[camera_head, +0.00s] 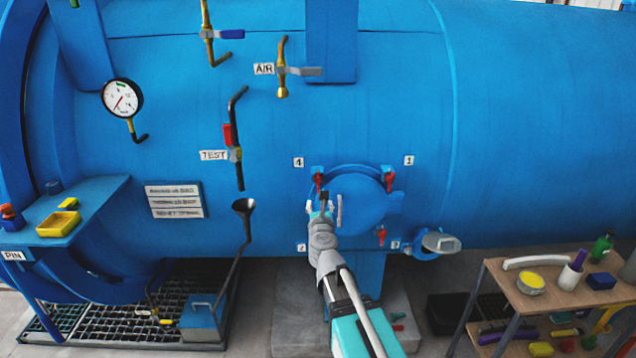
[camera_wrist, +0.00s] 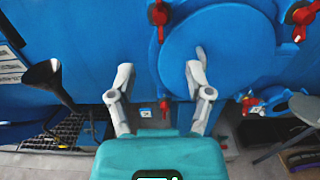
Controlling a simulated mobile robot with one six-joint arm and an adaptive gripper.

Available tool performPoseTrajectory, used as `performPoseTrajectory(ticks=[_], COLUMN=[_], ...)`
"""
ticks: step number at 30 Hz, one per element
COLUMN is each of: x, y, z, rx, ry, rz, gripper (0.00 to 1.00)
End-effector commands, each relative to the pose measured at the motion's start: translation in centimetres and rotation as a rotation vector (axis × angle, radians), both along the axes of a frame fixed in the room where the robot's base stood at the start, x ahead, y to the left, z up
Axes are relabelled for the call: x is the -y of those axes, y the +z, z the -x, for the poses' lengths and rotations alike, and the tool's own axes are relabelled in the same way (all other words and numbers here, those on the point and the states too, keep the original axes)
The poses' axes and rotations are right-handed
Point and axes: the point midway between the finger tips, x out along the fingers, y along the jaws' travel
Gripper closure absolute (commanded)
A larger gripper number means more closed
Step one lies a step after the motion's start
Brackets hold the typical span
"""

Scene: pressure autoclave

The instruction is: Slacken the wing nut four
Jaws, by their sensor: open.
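Wing nut four (camera_head: 318,181) is a red wing nut at the upper left of the round blue hatch cover (camera_head: 361,199), beside the label 4 (camera_head: 298,162). In the wrist view, the red wing nut at the cover's upper left (camera_wrist: 158,16) matches it, near the top edge. My gripper (camera_head: 324,206) is in front of the cover's left side, below wing nut four. In the wrist view my gripper (camera_wrist: 161,72) is open, with nothing between its fingers. The fingertips are apart from the nut.
Other red wing nuts sit at the cover's upper right (camera_head: 389,181) and lower right (camera_head: 381,236). Above the hatch are the AIR valve (camera_head: 283,70) and TEST valve (camera_head: 233,145). A black funnel (camera_head: 244,207) stands left. A cluttered cart (camera_head: 545,302) stands right.

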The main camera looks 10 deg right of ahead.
Motion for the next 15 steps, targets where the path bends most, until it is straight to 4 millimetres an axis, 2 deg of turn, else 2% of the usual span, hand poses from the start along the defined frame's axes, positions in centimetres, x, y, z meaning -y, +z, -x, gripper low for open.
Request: performPoseTrajectory(ticks=[11,15], x=[0.3,0.5], y=[0.0,0.0], z=[-2.6,-4.7], rx=[0.000,0.000], ry=[0.000,0.000], rz=[0.001,0.001], gripper=[0.34,0.34])
